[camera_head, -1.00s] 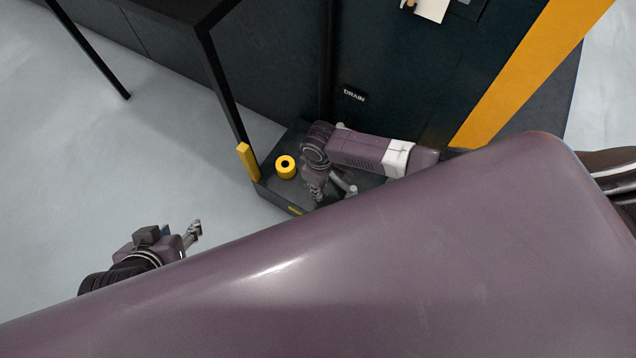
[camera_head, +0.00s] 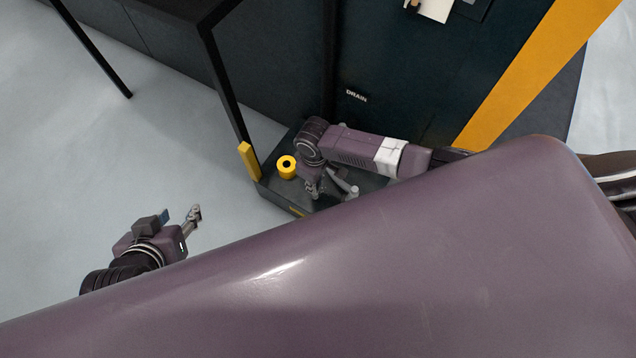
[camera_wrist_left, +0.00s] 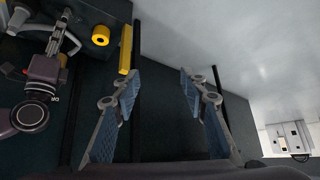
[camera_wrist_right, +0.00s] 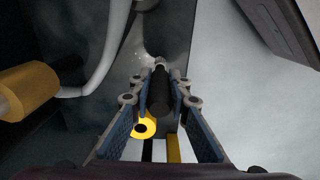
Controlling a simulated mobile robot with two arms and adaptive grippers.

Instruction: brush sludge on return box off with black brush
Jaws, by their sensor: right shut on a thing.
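My right gripper (camera_wrist_right: 161,92) is shut on a dark, rod-like handle (camera_wrist_right: 161,95), apparently the black brush; its bristles are not clearly visible. In the head view, this gripper (camera_head: 312,188) is low over a dark, shallow box (camera_head: 272,187) at the foot of the machine, apparently the return box. A few pale specks show near the handle's far end in the right wrist view; I cannot tell if they are sludge. My left gripper (camera_head: 180,217) is open and empty over bare floor, left of the box; its spread fingers show in the left wrist view (camera_wrist_left: 155,80).
A yellow ring-shaped piece (camera_head: 286,167) sits in the box's left part, close to my right gripper. A yellow post (camera_head: 248,160) and black frame leg (camera_head: 227,90) stand at its left corner. A panel marked DRAIN (camera_head: 356,96) rises behind. Floor at left is clear.

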